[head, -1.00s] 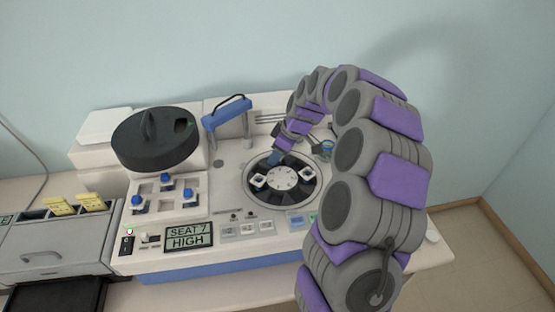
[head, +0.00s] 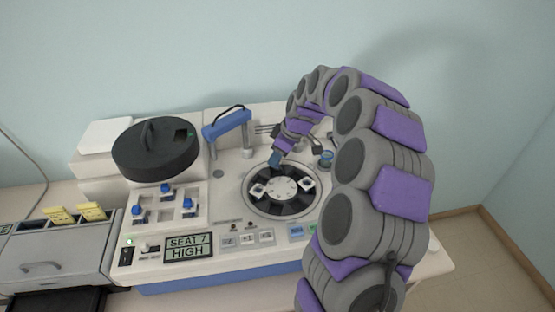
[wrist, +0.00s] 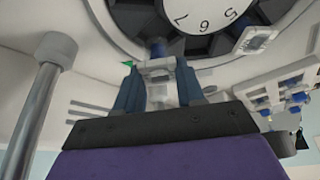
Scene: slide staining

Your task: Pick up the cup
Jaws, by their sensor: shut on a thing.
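My gripper (head: 274,160) is at the back rim of the black rotor (head: 262,205) in the head view. In the wrist view its two blue fingers (wrist: 158,85) are shut on a small pale cup (wrist: 158,68) with a square frame and a blue part. The cup is at the rotor's edge, near the number 7 side of the white numbered hub (wrist: 200,18). I cannot tell whether it still touches its seat. The fingers hide its sides. In the head view the held cup is too small to make out.
Two other white pieces sit on the rotor, one at left (head: 258,190) and one at right (head: 307,181). A rack (head: 150,212) with several blue-capped pieces and a black lid (head: 155,155) are at left. A blue swing arm (head: 227,123) stands behind. The display (head: 188,247) reads SEAT 7 HIGH.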

